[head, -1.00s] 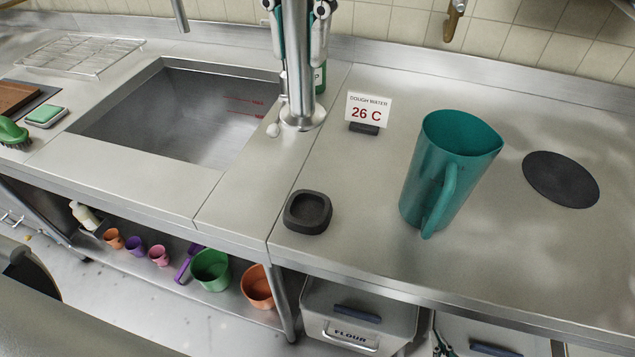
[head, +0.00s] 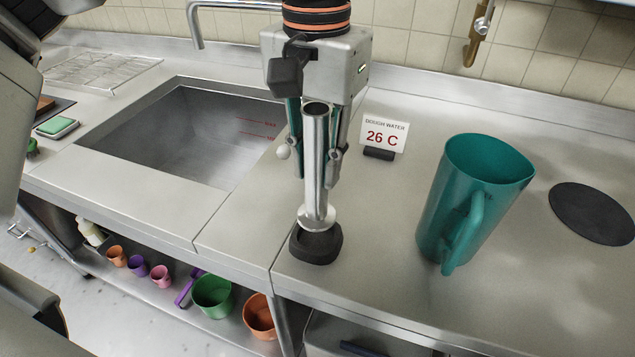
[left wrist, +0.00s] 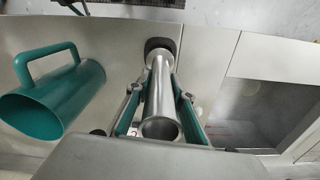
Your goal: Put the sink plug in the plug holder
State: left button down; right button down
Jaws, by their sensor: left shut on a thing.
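The sink plug (head: 316,150) is a tall, shiny metal tube with a wide flange near its lower end. My left gripper (head: 318,158) is shut on it, one finger on each side, and holds it roughly upright. The plug holder (head: 316,248) is a small black cup on the counter. The plug's lower end is over the holder, and the flange hides the back of its rim. I cannot tell whether the end is inside. In the left wrist view, the tube (left wrist: 160,95) runs between the fingers towards the black holder (left wrist: 160,45). My right gripper is not in view.
A teal jug (head: 470,205) stands right of the holder, with a sign (head: 384,135) behind. The sink (head: 190,135) lies to the left. A black disc (head: 592,213) lies far right. The counter around the holder is clear.

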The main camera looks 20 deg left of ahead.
aim_at(317, 108)
pick_arm(q)
jog(key=shift+f+b, duration=0.3)
jog(key=shift+f, duration=1.7)
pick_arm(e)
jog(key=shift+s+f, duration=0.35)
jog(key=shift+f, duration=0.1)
pick_arm(q)
jog(key=shift+f, duration=0.15)
jog(key=c, duration=1.8)
grip_release()
jog(key=shift+o, duration=0.2)
